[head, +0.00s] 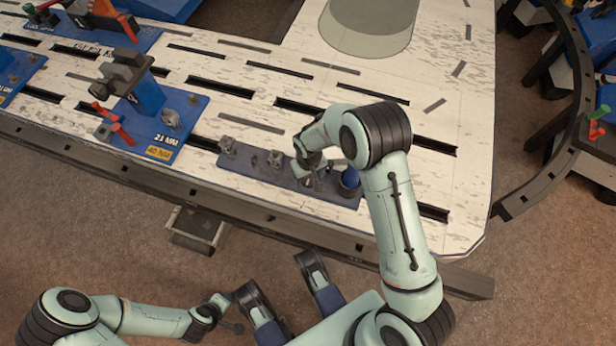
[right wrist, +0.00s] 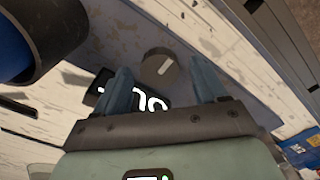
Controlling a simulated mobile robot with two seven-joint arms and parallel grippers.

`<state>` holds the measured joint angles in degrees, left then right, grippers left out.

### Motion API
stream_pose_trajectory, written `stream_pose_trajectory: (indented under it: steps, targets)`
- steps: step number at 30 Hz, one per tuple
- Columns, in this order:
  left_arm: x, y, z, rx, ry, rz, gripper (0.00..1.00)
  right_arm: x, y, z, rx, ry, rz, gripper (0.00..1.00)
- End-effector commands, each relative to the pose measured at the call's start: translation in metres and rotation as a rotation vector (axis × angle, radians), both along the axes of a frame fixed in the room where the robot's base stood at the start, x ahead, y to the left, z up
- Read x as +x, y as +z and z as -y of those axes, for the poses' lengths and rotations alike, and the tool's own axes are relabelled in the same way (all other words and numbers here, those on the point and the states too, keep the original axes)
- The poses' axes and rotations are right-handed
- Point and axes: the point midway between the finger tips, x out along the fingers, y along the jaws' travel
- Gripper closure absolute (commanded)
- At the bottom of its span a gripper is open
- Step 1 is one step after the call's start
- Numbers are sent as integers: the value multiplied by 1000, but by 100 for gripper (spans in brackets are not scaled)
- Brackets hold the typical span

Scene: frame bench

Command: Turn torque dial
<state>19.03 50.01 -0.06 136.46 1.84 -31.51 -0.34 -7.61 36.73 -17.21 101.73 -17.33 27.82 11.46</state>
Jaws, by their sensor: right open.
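In the right wrist view a round grey dial (right wrist: 160,68) with a white pointer line sits on a blue-grey panel (right wrist: 185,35). My right gripper (right wrist: 163,82) is open, with one finger on each side of the dial; whether they touch it cannot be told. A black label (right wrist: 130,103) with white marks lies beside the dial, partly behind the gripper. In the head view the panel (head: 240,165) lies along the bench's front edge, and my right gripper (head: 316,182) is low over its right part, largely hiding the dial there. My left gripper (head: 232,318) is small and low, away from the bench; its jaws are unclear.
Two other knobs (head: 228,146) (head: 275,159) stand on the panel. A dark cylinder with blue inside (right wrist: 40,45) stands close to the right gripper. A blue clamp fixture (head: 150,110) is to the left. The slotted bench top (head: 300,50) behind is mostly clear.

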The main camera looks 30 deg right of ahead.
Motion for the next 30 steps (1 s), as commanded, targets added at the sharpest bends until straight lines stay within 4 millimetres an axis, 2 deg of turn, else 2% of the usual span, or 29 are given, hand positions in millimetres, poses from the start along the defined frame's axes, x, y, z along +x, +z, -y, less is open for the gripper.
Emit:
stream_pose_trajectory:
  steps: [11, 16, 23, 30]
  targets:
    - [-4, -3, -1, 0, 2, -14, 57, 0, -6, 0, 0, 0, 1, 28]
    - [-4, -3, -1, 0, 2, -13, 57, 0, -6, 0, 0, 0, 1, 84]
    - [-3, -2, -1, 0, 1, -11, 57, 0, -5, 0, 0, -9, 0, 84]
    - [6, 7, 0, 2, 0, 20, 57, 0, -5, 0, 0, -95, 0, 84]
